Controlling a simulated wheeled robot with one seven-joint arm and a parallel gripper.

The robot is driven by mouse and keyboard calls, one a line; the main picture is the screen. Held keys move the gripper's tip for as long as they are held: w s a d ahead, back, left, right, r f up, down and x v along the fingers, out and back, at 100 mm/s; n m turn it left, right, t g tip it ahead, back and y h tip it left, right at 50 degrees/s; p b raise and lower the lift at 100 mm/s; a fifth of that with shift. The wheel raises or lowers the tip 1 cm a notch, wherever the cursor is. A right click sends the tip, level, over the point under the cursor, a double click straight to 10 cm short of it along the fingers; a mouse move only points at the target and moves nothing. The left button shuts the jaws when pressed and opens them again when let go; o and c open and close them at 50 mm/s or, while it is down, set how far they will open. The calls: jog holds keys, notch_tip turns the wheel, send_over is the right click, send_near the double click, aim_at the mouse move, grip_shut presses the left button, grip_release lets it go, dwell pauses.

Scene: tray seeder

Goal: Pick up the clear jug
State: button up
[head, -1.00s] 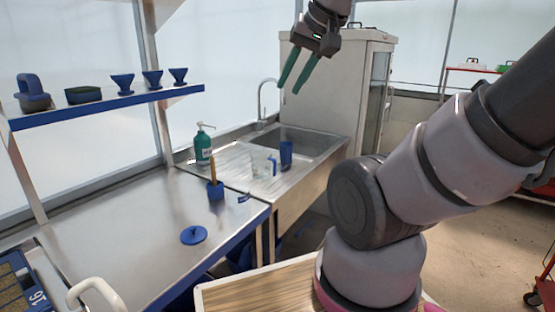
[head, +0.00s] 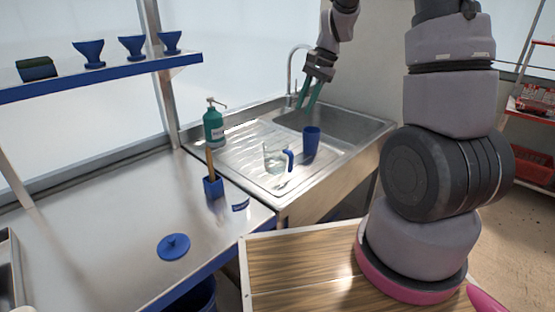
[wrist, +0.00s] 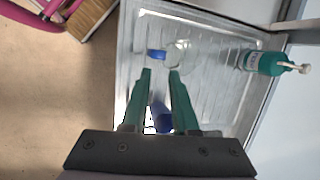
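The clear jug (head: 273,157) with a blue handle stands on the sink's ribbed drainboard. In the wrist view the clear jug (wrist: 179,56) is seen from above, beyond my fingertips, with its blue handle to the left. My gripper (head: 309,106) is in the air above the sink, behind and to the right of the jug, with its green fingers pointing down. In the wrist view my gripper (wrist: 160,72) is open, with nothing held between the fingers. A blue cup (head: 311,142) stands right of the jug; it shows low between my fingers in the wrist view (wrist: 160,117).
A green pump bottle (head: 214,124) stands behind and left of the jug. A blue holder (head: 213,187) with a wooden-handled tool stands on the bench at front left, near a blue lid (head: 173,246). The tap (head: 292,75) rises behind the basin.

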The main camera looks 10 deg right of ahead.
jog(key=m+g, duration=0.2)
send_near(290, 170)
jog(key=f, duration=0.2)
jog(key=a+f, duration=0.1)
jog(key=shift+w+f, duration=0.2)
jog(key=shift+f, duration=0.2)
jog(key=shift+x, duration=2.9)
jog(key=shift+s, duration=0.1)
grip_shut()
